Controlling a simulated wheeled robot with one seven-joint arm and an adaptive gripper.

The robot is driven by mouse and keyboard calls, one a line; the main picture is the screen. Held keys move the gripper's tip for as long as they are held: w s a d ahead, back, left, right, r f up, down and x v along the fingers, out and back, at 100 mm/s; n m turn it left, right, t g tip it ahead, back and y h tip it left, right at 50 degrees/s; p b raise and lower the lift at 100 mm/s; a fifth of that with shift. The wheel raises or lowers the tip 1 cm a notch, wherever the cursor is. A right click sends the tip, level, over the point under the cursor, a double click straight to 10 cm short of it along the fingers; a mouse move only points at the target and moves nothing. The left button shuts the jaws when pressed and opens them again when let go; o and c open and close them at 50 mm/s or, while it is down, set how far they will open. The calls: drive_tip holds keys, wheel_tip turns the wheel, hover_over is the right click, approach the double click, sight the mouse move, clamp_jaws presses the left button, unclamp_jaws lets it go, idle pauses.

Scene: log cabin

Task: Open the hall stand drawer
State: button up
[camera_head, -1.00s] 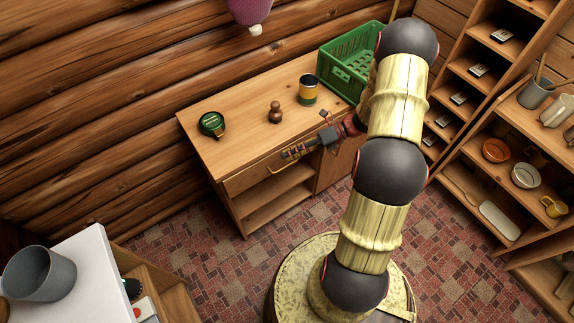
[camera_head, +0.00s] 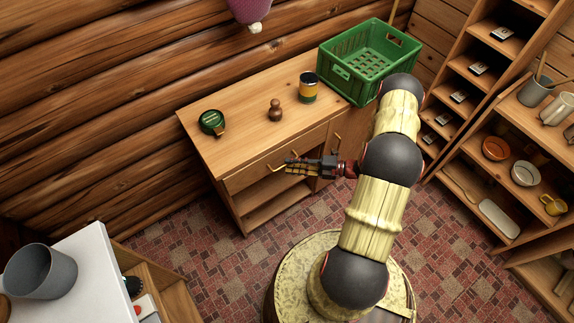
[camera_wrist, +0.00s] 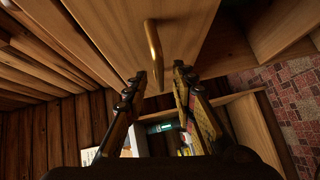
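The hall stand (camera_head: 232,130) is a wooden cabinet against the log wall. Its drawer (camera_head: 245,177) lies just under the top and looks shut. The drawer's brass handle (camera_head: 277,170) is partly covered by my gripper (camera_head: 290,166) in the head view. In the wrist view the handle (camera_wrist: 155,45) stands out from the drawer front (camera_wrist: 120,35). My gripper (camera_wrist: 160,76) is open there, its two fingers apart, with the handle's lower end at the gap between the fingertips. I cannot tell whether either finger touches it.
On top stand a green tape measure (camera_head: 211,122), a brown wooden figure (camera_head: 275,110), a can (camera_head: 308,88) and a green crate (camera_head: 345,75). An open shelf (camera_head: 275,190) lies below the drawer. Shelving (camera_head: 470,145) stands at right, a white-topped unit (camera_head: 85,270) at lower left.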

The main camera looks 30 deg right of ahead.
drive_tip(key=shift+x, duration=1.2)
drive_tip(key=shift+c, duration=1)
drive_tip(key=c, duration=0.4)
clamp_jaws()
